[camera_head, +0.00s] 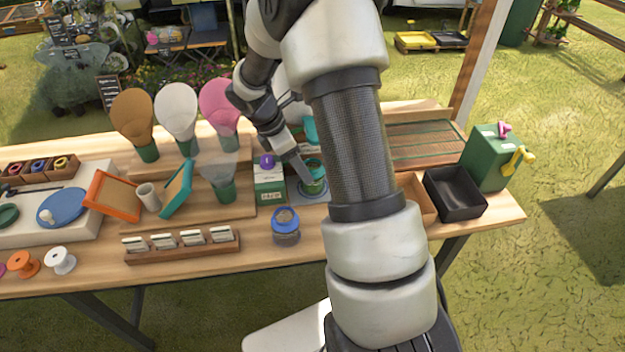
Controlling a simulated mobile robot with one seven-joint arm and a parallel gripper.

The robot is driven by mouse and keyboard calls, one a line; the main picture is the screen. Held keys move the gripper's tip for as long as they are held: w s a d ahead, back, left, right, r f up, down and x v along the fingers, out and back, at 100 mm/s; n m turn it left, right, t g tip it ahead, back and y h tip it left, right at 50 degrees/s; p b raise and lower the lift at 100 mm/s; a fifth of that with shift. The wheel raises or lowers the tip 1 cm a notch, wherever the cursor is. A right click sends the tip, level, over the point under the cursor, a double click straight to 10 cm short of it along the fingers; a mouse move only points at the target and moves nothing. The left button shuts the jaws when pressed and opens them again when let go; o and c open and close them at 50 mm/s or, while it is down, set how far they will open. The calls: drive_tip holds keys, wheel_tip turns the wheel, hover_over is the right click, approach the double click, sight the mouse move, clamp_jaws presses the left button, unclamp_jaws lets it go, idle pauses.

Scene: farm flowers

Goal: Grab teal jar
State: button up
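A small green-teal jar (314,186) stands on a blue-grey mat (322,197) near the table's middle, partly covered by my gripper and arm. My gripper (304,178) reaches down at the jar's left side and overlaps it in the picture. I cannot tell whether its fingers touch the jar or whether they are open. Another teal object (310,130) shows just behind, mostly hidden by my arm. A blue-rimmed glass jar (286,228) stands apart, nearer the front edge.
A green-and-white box with a purple knob (269,182) stands close left of my gripper. A wooden card rack (182,246) lies front left, with paddle-shaped displays behind it. A black tray (456,194) and a green box (488,158) stand at right. My arm hides the middle right.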

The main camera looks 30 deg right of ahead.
drive_tip(key=x, duration=0.5)
drive_tip(key=shift+s+d+f+b, duration=0.1)
drive_tip(key=shift+s+d+b, duration=0.1)
drive_tip(key=shift+b, duration=0.2)
drive_tip(key=shift+a, duration=0.1)
drive_tip(key=shift+c, duration=0.5)
drive_tip(key=c, duration=1)
